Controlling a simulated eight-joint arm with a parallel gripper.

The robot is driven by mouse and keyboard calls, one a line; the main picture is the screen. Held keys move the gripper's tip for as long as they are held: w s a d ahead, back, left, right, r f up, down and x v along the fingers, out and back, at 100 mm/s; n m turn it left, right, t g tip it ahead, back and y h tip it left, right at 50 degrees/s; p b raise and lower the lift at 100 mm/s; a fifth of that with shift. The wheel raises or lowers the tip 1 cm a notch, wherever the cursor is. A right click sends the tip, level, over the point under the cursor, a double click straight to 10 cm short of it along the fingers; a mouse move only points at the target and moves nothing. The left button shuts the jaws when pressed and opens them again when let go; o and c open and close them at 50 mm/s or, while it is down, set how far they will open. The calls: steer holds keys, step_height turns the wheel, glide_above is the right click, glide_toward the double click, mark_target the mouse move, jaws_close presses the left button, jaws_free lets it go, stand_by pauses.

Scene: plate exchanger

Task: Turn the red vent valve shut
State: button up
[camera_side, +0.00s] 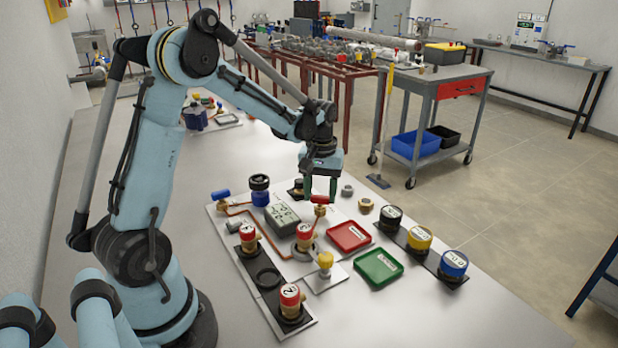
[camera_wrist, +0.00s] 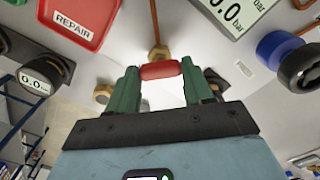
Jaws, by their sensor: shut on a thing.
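The red vent valve shows in the wrist view as a red handle (camera_wrist: 160,71) on a brass body (camera_wrist: 159,52). In the side view its red handle (camera_side: 319,199) sits on the brass fitting at the right end of the copper pipe. My gripper (camera_wrist: 160,80) is shut on the handle, with one green finger at each end of it. In the side view my gripper (camera_side: 320,190) points down at the valve, and its fingers partly hide the handle. The handle lies crosswise between the fingers in the wrist view.
A grey pressure display (camera_side: 283,217), a blue pump-like part with black cap (camera_side: 260,190) and a blue-handled valve (camera_side: 221,195) stand left of the vent valve. A red REPAIR tray (camera_side: 348,237) and a green tray (camera_side: 379,268) lie in front. Several gauges stand at right.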

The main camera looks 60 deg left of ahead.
mark_target(320, 196)
steer(key=m, duration=0.4)
steer(key=shift+m, duration=2.5)
steer(key=o, duration=1)
steer(key=shift+o, duration=0.2)
steer(key=shift+r, duration=0.1)
step_height(320, 196, up, 12)
